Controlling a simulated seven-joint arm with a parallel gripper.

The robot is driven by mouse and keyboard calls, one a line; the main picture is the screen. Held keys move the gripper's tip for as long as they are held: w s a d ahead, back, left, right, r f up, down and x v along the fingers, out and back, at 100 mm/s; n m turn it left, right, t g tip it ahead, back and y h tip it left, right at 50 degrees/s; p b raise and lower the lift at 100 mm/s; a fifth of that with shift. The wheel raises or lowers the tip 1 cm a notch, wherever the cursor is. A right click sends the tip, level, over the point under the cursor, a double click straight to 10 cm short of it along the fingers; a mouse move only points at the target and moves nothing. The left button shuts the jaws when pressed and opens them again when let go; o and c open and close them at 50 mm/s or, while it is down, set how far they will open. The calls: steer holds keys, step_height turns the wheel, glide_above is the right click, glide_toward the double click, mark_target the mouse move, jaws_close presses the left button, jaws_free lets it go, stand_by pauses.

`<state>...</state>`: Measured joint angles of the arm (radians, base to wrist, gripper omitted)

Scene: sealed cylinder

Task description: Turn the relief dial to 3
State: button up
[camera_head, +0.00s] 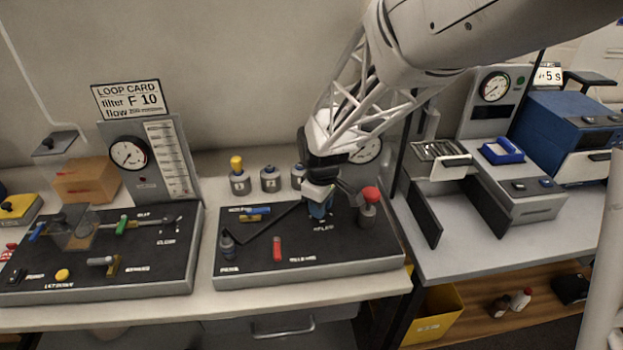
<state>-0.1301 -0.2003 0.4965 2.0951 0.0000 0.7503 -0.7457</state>
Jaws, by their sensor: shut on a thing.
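My gripper (322,190) reaches down over the right-hand dark panel (260,262). It is shut on a small blue knob (318,210), which stands above a white label that seems to read "RELIEF". I take this knob to be the relief dial. The fingers and wrist hide much of it, and its scale and pointer setting are too small to read. A round gauge (368,150) behind the panel is partly hidden by my arm.
A red-topped post (369,205) stands close to the right of my gripper. A red handle (277,249), a blue-and-yellow lever (256,211) and a grey knob (227,245) are on the same panel. Several small canisters (270,178) stand behind it.

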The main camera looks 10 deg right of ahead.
steer(key=shift+n, duration=0.5)
steer(key=o, duration=0.9)
steer(key=shift+o, duration=0.2)
steer(key=shift+r, duration=3.9)
